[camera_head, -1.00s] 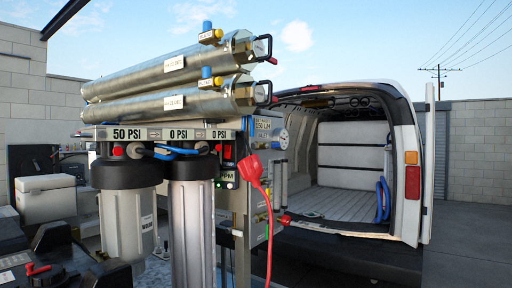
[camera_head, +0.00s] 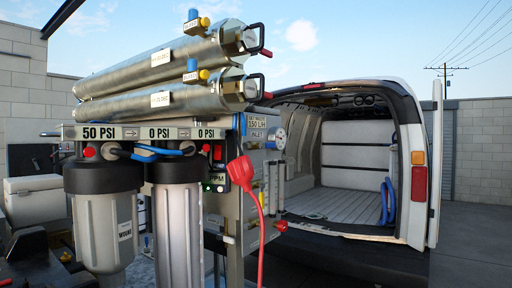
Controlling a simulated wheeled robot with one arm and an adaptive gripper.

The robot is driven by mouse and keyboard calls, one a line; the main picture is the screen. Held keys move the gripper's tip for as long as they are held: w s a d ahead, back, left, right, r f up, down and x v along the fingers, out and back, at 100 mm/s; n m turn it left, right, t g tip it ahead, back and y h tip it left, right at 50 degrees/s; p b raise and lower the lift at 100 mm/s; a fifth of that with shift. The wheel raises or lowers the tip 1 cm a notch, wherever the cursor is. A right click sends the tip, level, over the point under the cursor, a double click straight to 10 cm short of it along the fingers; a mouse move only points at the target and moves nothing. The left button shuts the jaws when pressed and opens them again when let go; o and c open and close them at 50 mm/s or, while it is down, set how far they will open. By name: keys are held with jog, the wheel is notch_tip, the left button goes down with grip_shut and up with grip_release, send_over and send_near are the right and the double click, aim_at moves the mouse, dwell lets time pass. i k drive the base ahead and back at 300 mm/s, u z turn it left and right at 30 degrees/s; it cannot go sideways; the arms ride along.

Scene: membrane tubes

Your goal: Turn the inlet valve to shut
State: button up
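The membrane tube skid stands in front of me at left centre. A plate reading INLET (camera_head: 257,133) sits on its right side, beside a round pressure gauge (camera_head: 277,139). A small red handle (camera_head: 281,226) sticks out low on the skid's right side; I cannot tell whether it is the inlet valve, or how it is turned. Two steel membrane tubes (camera_head: 160,68) lie on top. Two filter housings (camera_head: 104,228) hang below a panel (camera_head: 150,132) reading 50 PSI, 0 PSI and 0 PSI. My gripper is not in view.
A red plug and cord (camera_head: 241,172) hang at the skid's front right corner. A white van (camera_head: 412,150) stands behind with its rear open. Blue hoses (camera_head: 386,201) hang inside it. Paved ground (camera_head: 470,268) is clear at right. Dark equipment fills the lower left.

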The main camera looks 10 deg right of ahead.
aim_at(268, 145)
jog(key=k, duration=0.9)
jog(key=z, duration=0.9)
jog(key=i, duration=0.85)
jog(key=u, duration=1)
jog(key=i, duration=0.8)
jog(key=u, duration=0.95)
